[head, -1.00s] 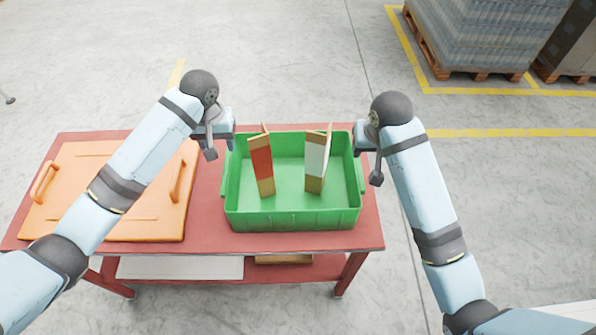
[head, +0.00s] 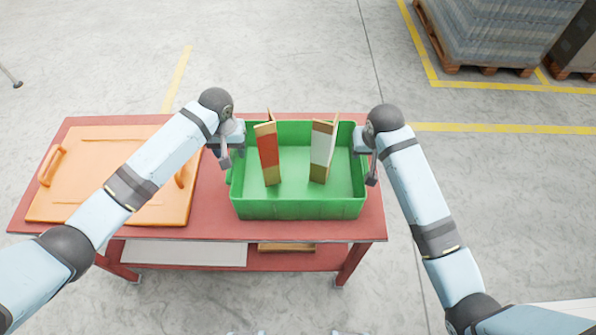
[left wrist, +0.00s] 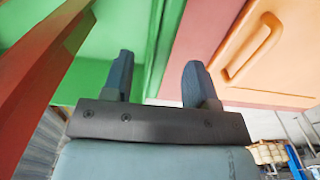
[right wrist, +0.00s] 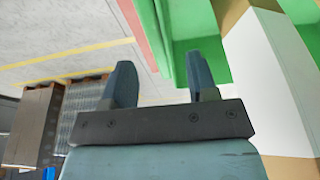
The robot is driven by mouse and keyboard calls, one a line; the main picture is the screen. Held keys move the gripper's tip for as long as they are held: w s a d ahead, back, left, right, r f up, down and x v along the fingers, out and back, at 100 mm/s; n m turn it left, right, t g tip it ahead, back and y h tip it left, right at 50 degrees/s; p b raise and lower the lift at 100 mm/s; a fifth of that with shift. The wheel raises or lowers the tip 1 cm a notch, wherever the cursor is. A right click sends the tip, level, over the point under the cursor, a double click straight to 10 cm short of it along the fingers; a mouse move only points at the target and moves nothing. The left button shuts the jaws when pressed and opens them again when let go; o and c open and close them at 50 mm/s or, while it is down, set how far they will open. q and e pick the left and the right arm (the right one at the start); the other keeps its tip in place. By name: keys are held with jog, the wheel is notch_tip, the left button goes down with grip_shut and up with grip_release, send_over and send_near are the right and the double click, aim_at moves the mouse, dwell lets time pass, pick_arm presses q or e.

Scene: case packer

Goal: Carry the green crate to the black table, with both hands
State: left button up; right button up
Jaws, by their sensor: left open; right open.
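The green crate (head: 298,207) stands upright on the red table (head: 150,232) at its right end. A red-and-brown cardboard piece (head: 268,152) and a white-and-brown one (head: 322,150) stand inside it. My left gripper (head: 236,143) is open at the crate's left side; in the left wrist view, the crate's rim (left wrist: 165,45) lies between its fingers (left wrist: 158,78). My right gripper (head: 362,145) is open at the right side; in the right wrist view, the crate's wall (right wrist: 176,40) shows between its fingers (right wrist: 163,78). Neither grips it. No black table is in view.
An orange lid-like panel with handles (head: 90,200) lies on the left of the red table. Wrapped pallet goods (head: 500,35) stand at the back right, behind yellow floor lines. The grey floor (head: 290,50) behind the table is clear.

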aim_at(232, 156)
pick_arm(q)
jog(key=shift+f, duration=2.55)
pick_arm(e)
jog(key=shift+x, duration=2.55)
pick_arm(q)
grip_shut()
pick_arm(e)
grip_shut()
pick_arm(q)
jog(key=shift+r, duration=0.1)
pick_arm(e)
jog(key=shift+w+r, duration=0.1)
